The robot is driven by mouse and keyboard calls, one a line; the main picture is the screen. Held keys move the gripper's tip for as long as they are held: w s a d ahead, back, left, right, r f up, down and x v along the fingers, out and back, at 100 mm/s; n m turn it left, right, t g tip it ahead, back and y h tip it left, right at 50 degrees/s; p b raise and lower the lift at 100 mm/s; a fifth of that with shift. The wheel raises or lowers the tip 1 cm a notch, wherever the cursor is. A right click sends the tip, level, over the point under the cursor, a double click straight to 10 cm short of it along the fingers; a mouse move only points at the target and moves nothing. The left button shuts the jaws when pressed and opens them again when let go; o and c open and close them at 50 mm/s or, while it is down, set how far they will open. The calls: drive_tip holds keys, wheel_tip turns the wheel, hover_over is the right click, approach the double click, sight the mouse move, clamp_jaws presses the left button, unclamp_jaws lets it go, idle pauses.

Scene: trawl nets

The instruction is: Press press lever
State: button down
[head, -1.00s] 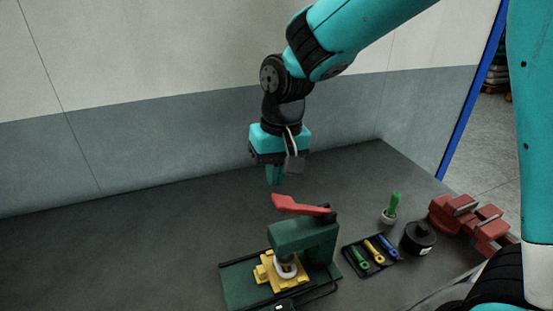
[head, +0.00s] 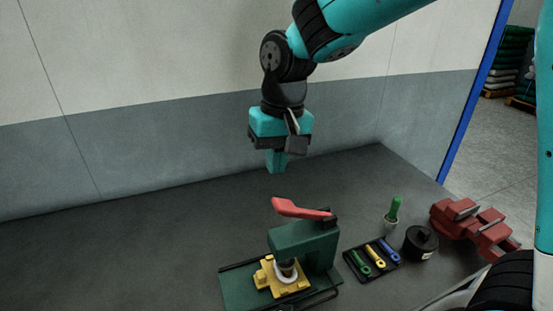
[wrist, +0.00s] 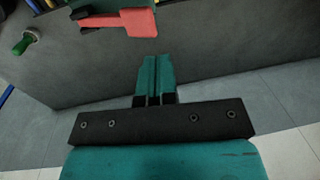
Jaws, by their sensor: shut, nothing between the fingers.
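The press (head: 306,240) is a dark green frame on a green base at the front middle of the bench. Its red lever (head: 300,209) sits on top, hinged at the right and pointing left. The lever also shows at the top of the wrist view (wrist: 120,24). A yellow fixture (head: 281,277) with a pale ring lies under the press head. My gripper (head: 277,168) is shut and empty, pointing down above and a little left of the lever, apart from it. Its closed teal fingers show in the wrist view (wrist: 155,75).
The bench's left side (head: 110,245) is clear. A wall stands behind.

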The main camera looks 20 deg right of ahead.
sight(286, 205)
drive_tip(key=d+r+y+p, duration=0.2)
drive_tip(key=d+r+y, duration=0.1)
drive_tip(key=d, duration=0.6)
drive_tip(key=shift+s+d+r+y, duration=0.25)
drive_tip(key=shift+d+r+y, duration=0.1)
drive_tip(key=shift+y, duration=0.25)
drive_tip(key=shift+f, duration=0.1)
drive_tip(key=p+x, duration=0.4)
drive_tip(key=x, duration=1)
